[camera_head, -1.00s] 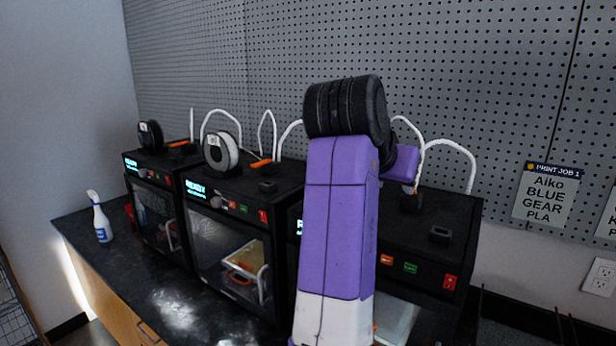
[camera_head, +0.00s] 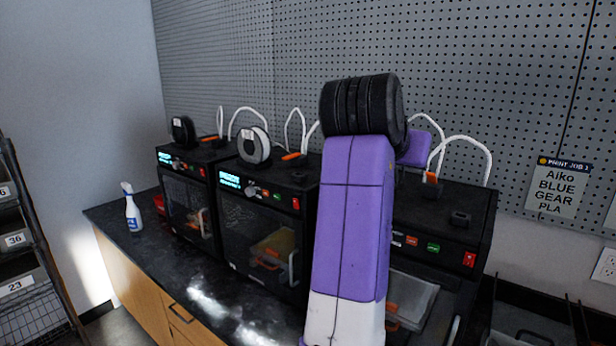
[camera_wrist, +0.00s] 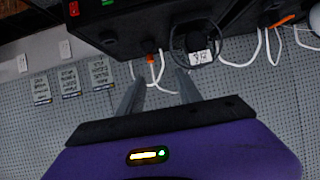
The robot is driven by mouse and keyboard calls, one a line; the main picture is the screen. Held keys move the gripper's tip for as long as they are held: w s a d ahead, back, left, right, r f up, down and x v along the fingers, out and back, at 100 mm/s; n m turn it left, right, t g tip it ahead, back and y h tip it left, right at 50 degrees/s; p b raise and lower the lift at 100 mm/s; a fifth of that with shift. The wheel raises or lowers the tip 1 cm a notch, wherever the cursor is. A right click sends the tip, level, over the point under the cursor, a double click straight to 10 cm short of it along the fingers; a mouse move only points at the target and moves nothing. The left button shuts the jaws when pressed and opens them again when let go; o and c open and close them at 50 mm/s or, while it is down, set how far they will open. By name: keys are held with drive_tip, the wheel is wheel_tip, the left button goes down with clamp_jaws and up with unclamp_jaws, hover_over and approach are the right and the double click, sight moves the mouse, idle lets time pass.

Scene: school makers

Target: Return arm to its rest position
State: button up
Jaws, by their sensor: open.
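My arm (camera_head: 352,215), purple and white with a black joint, rises in front of the printers in the head view. My gripper is hidden behind it there; only a small purple part shows beyond the black joint. In the wrist view, which is upside down, my gripper (camera_wrist: 158,88) is open. Its two grey fingers stand apart with nothing between them. Beyond them are the pegboard and the edge of a black printer.
Black printers (camera_head: 262,215) stand on a dark counter (camera_head: 135,240), with spools and white tubes on top. A spray bottle (camera_head: 132,208) stands at the counter's left. A shelf rack (camera_head: 25,250) is at far left. Pegboard (camera_head: 450,70) with a job card (camera_head: 556,188) is behind.

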drive_tip(key=s+a+f+n+t+y+b, duration=0.1)
drive_tip(key=s+f+n+t+y, duration=0.35)
drive_tip(key=s+f, duration=0.4)
drive_tip(key=s+a+f+n+t+y, duration=0.25)
drive_tip(key=s+f+n+t, duration=0.35)
drive_tip(key=f, duration=0.6)
drive_tip(key=s+d+f+m+g, duration=0.1)
drive_tip(key=s+f, duration=0.5)
drive_tip(key=s, duration=0.7)
drive_tip(key=s+d+f+m+g+b, duration=0.1)
drive_tip(key=s+d+f+g, duration=0.2)
drive_tip(key=s, duration=0.9)
drive_tip(key=s+d+f+m+g+b, duration=0.1)
drive_tip(key=s+d+f+m+g, duration=0.1)
drive_tip(key=s+f, duration=0.7)
drive_tip(key=s, duration=0.4)
drive_tip(key=shift+s+d+h, duration=0.3)
drive_tip(key=shift+s+d, duration=0.05)
